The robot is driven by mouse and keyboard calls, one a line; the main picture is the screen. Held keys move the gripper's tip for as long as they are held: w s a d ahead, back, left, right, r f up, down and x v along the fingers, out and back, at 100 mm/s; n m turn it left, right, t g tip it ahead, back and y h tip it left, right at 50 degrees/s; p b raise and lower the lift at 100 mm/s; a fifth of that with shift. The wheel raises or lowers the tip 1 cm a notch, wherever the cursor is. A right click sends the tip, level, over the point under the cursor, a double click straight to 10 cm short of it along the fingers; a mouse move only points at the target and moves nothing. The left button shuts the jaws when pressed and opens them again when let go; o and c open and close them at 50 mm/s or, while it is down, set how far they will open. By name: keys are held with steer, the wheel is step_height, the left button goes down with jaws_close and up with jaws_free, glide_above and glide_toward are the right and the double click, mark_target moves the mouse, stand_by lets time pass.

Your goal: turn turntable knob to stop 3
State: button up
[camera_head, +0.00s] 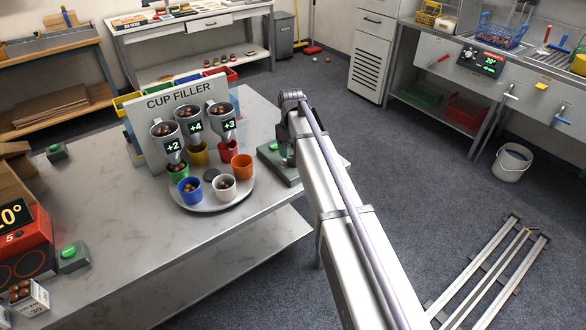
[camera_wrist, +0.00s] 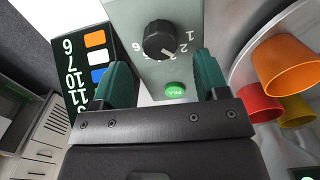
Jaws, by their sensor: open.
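The turntable knob (camera_wrist: 159,40) is black and round, on a grey-green control box (camera_wrist: 135,15). A green FILL button (camera_wrist: 176,91) is below the knob. My gripper (camera_wrist: 162,64) is open and empty, its green fingers apart on either side of the area below the knob.
The round turntable (camera_head: 245,197) carries coloured cups, several with chestnuts, beneath the CUP FILLER funnels (camera_head: 190,118). Orange (camera_wrist: 292,62) and red (camera_wrist: 260,104) cups are right of the box in the wrist view. A black panel (camera_wrist: 75,42) with coloured squares and numbers is at left.

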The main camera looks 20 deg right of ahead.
mark_target(293, 158)
step_height(293, 158, down, 5)
steer(key=b, duration=0.3)
steer(key=shift+f, duration=0.15)
steer(key=c, duration=0.9)
